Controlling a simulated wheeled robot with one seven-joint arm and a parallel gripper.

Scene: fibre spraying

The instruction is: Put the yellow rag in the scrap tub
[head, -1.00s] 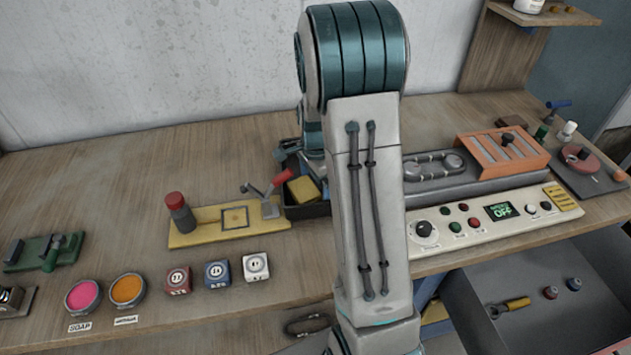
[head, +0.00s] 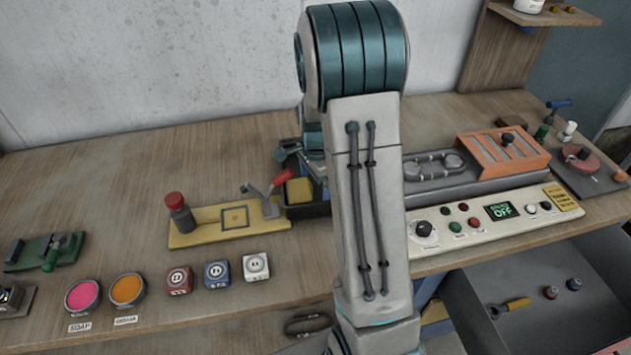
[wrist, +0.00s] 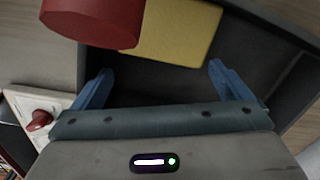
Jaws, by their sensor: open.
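A flat yellow piece, the rag by its colour (head: 299,191), lies inside a dark tub (head: 308,211) on the bench, left of my arm. In the wrist view the yellow rag (wrist: 180,32) is at the far side of the dark tub (wrist: 262,50), beyond my fingers. My gripper (wrist: 163,82) is open over the tub, its two blue fingers wide apart with nothing between them. The rag looks apart from both fingers. In the head view my arm hides part of the tub and most of the gripper.
A control panel (head: 480,222) lies right. An open drawer (head: 590,275) holds a yellow-handled tool. The left rear bench is clear.

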